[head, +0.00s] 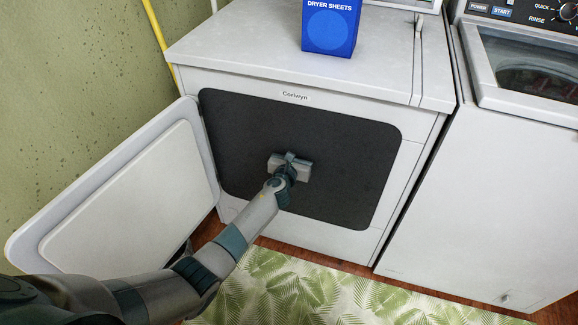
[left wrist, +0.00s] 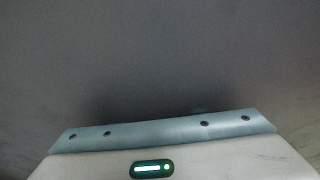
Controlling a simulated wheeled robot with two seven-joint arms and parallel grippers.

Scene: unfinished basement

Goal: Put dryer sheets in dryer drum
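The blue dryer sheets box (head: 330,27) stands upright on top of the white dryer (head: 290,62), its upper part cut off by the picture edge. The dryer's door (head: 125,195) is swung open to the left. The dark grey drum opening (head: 345,150) fills most of the dryer's front. My left gripper (head: 290,163) is in front of or inside this dark area; I cannot tell how deep. Its fingers are not clear there. The left wrist view shows only the gripper's body and a plain dark grey surface (left wrist: 160,60). My right gripper is not in view.
A white washer (head: 480,170) stands close to the right of the dryer. A leaf-patterned rug (head: 300,295) lies on the wood floor in front. A yellow pipe (head: 155,28) runs up the green wall at the left.

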